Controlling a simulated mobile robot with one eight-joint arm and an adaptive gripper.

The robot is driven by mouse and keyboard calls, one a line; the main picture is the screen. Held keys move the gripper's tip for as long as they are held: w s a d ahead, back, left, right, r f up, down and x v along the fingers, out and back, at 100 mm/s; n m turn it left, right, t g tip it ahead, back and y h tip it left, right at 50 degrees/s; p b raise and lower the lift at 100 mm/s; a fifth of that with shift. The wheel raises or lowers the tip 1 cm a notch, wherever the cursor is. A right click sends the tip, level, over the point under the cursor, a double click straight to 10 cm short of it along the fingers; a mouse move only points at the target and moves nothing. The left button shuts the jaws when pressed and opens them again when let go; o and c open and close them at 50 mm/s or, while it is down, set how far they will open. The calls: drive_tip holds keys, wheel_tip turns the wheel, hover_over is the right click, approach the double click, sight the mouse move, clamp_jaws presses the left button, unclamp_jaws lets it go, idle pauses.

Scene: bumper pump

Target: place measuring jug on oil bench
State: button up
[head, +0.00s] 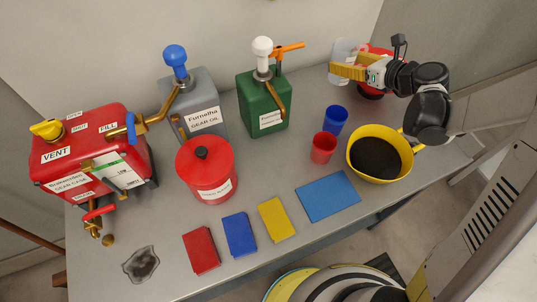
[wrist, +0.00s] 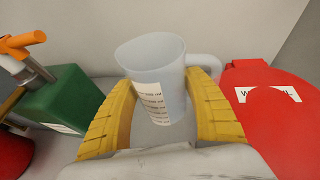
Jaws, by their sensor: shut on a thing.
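The measuring jug (wrist: 152,62) is translucent white with a printed scale label and a handle on its right side. My gripper (wrist: 165,115) is shut on it, with a yellow finger on each side of its body. In the head view the jug (head: 343,52) is upright at the back right of the oil bench (head: 270,215), near the wall. My gripper (head: 350,68) reaches it from the right. The jug's base is hidden, so I cannot tell whether it touches the bench.
A red container (wrist: 283,110) is close right of the jug, and a green pump can (head: 262,105) stands left. Blue (head: 335,120) and red (head: 324,147) cups and a yellow bowl of dark liquid (head: 377,160) are in front. A blue mat (head: 328,196) lies bare near the front edge.

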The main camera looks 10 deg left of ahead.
drive_tip(key=shift+w+a+f+n+g+y+b, duration=0.15)
drive_tip(key=shift+w+a+f+n+g+y, duration=0.1)
drive_tip(key=shift+w+a, duration=0.25)
drive_tip(key=shift+w+a+f+n+g+y+b, duration=0.15)
drive_tip(key=shift+w+a+n, duration=0.1)
drive_tip(key=shift+w+a, duration=0.2)
drive_tip(key=shift+w+a+f, duration=0.15)
drive_tip(key=shift+a, duration=0.15)
wheel_tip(320, 180, down, 9)
drive_tip(key=b, duration=0.4)
drive_tip(key=shift+b, duration=0.35)
drive_tip(key=shift+s, duration=0.2)
drive_tip(key=o, duration=0.8)
drive_tip(key=shift+f, duration=0.1)
drive_tip(key=shift+o, duration=0.6)
